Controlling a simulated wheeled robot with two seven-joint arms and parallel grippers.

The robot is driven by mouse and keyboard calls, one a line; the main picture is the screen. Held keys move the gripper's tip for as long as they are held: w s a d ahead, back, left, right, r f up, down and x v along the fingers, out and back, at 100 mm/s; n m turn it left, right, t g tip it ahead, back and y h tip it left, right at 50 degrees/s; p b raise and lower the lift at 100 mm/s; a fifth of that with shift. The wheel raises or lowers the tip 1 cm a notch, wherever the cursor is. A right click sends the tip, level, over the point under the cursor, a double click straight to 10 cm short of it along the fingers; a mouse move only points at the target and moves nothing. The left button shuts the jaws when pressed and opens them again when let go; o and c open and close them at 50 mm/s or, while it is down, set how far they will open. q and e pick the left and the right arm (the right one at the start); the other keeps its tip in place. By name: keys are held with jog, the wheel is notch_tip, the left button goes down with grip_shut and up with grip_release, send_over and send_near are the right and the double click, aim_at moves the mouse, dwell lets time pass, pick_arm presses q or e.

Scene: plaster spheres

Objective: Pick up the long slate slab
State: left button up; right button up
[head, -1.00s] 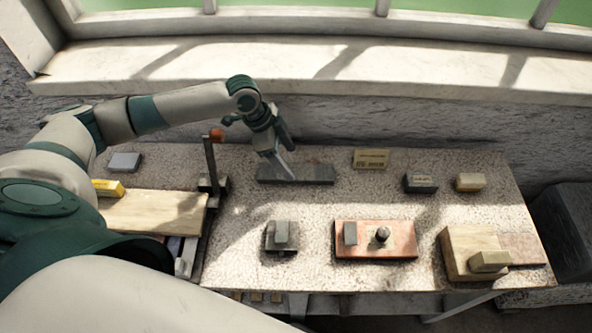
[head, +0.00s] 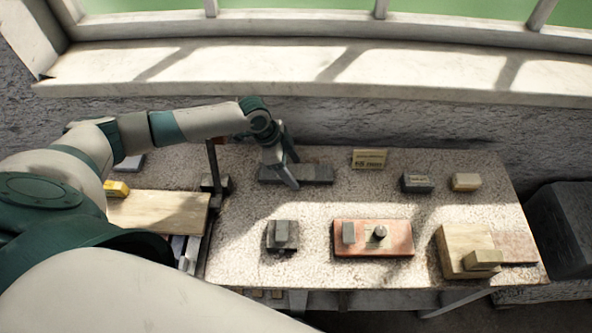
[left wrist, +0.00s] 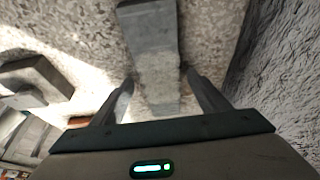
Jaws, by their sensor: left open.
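The long slate slab (head: 318,174) is a dark grey bar lying flat near the back of the stone-topped table. My left gripper (head: 295,173) is over its left half, fingers pointing down and apart. In the left wrist view the slab (left wrist: 150,45) runs away from the gripper, and the open fingers (left wrist: 158,78) lie one on each side of it. I cannot tell how far down beside the slab the fingertips reach. Part of the slab is hidden behind the gripper. My right gripper is not in view.
A dark upright post (head: 213,165) stands left of the slab. A small sign (head: 369,159) and a dark block (head: 417,183) are to its right. A grey block (head: 282,236) and a reddish slab (head: 347,252) lie nearer the front. The wall (head: 430,125) is close behind.

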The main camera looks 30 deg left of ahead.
aim_at(293, 173)
pick_arm(q)
jog(key=shift+f, duration=0.1)
jog(key=shift+c, duration=0.4)
jog(key=c, duration=1.5)
jog(key=shift+w, duration=0.1)
grip_shut()
jog(key=shift+r, duration=0.2)
jog(key=shift+r+b, duration=0.45)
jog(key=shift+r, duration=0.05)
jog(key=r, duration=0.1)
jog(key=r+b, duration=0.1)
jog(key=r, duration=0.1)
jog(key=shift+s+d, duration=0.15)
jog(key=shift+s, duration=0.1)
jog(key=s+d+r+b, duration=0.3)
jog(key=s+r, duration=0.3)
jog(key=s, duration=0.4)
jog(key=shift+s+d+r, duration=0.15)
jog(key=shift+d+r, duration=0.25)
jog(key=shift+d, duration=0.3)
